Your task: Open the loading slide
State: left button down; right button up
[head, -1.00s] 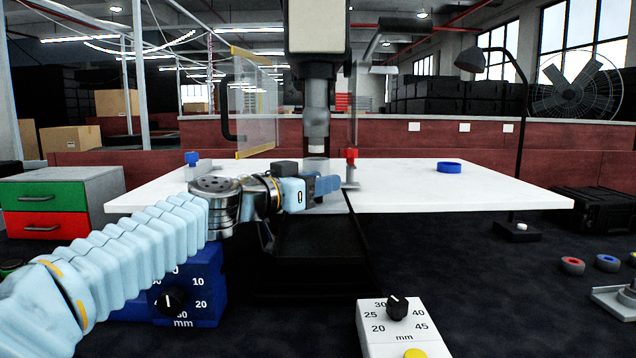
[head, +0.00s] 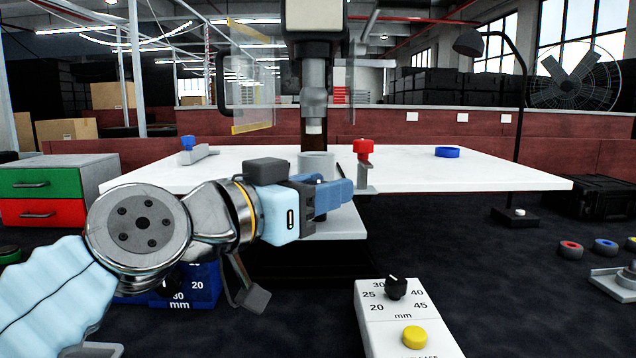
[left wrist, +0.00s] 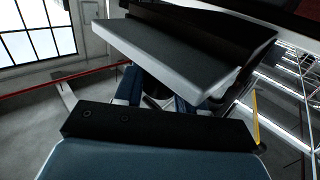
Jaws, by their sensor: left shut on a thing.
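The loading slide is a light grey plate (head: 345,222) that juts out from the front edge of the white table toward me. A grey cup-like part (head: 316,163) stands above it, below the machine's spindle. My left gripper (head: 338,196) is at the slide's front and shut on what looks like its handle, which the blue fingers mostly hide. In the left wrist view a grey plate (left wrist: 185,58), apparently the slide, lies just beyond the fingers (left wrist: 157,100). My right gripper is in neither view.
The white table (head: 480,174) carries a red-knobbed post (head: 363,147), a blue-knobbed part (head: 188,143) and a blue ring (head: 447,152). A white dial box (head: 385,325) with a yellow button stands in front. A blue dial box (head: 205,285) is partly behind my arm.

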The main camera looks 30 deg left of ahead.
pick_arm(q)
jog(key=shift+s+d, duration=0.3)
jog(key=shift+s, duration=0.2)
jog(key=shift+s+d, duration=0.3)
jog(key=shift+s, duration=0.2)
jog(key=c, duration=0.8)
grip_release()
jog(key=b+v, duration=0.1)
jog(key=v, duration=1.2)
jog(key=shift+s+a, duration=0.2)
jog(key=shift+s, duration=0.15)
